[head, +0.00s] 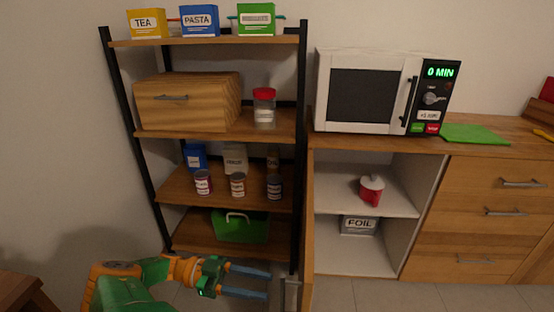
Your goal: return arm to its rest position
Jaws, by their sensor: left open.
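My left arm comes in from the lower left, orange and green. My left gripper (252,281) has two blue-grey fingers spread apart and pointing right, with nothing between them. It shows in front of the bottom of the shelf rack (215,209), below the green box (240,226). I cannot tell its exact distance from the rack. My right gripper is not in view. A clear jar with a red lid (264,108), possibly a spice dispenser, stands on the second shelf to the right of a wooden bread box (188,101).
Cans, including a middle one (238,184), stand on the third shelf. Tea, pasta and green boxes are on top. A white microwave (362,91) sits on the counter by a green mat (474,134).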

